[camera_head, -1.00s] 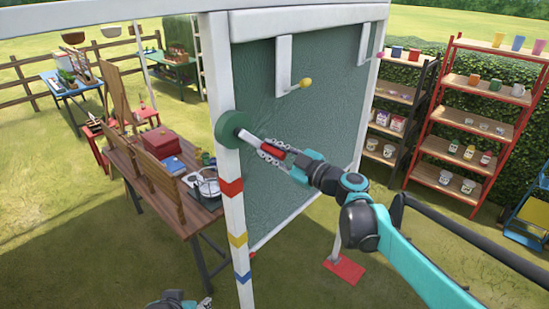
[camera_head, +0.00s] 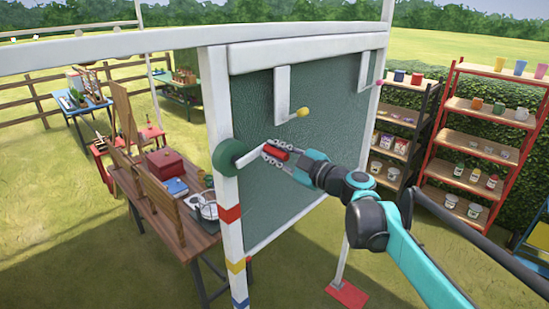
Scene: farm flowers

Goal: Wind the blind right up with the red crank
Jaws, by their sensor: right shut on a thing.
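The crank has a green hub (camera_head: 229,157) on the near white post (camera_head: 229,192), a pale arm (camera_head: 252,157) and a red handle (camera_head: 276,152). My right gripper (camera_head: 277,157) reaches in from the lower right and is shut on the red handle. The crank arm points right and slightly up from the hub. My left gripper is out of view.
The post carries red, yellow and blue bands. A wooden bench (camera_head: 165,220) with a red box (camera_head: 165,161) stands left of it. Yellow (camera_head: 302,112) and pink knobs sit on white brackets above. Shelves (camera_head: 480,150) with pots stand at right. Grass below is open.

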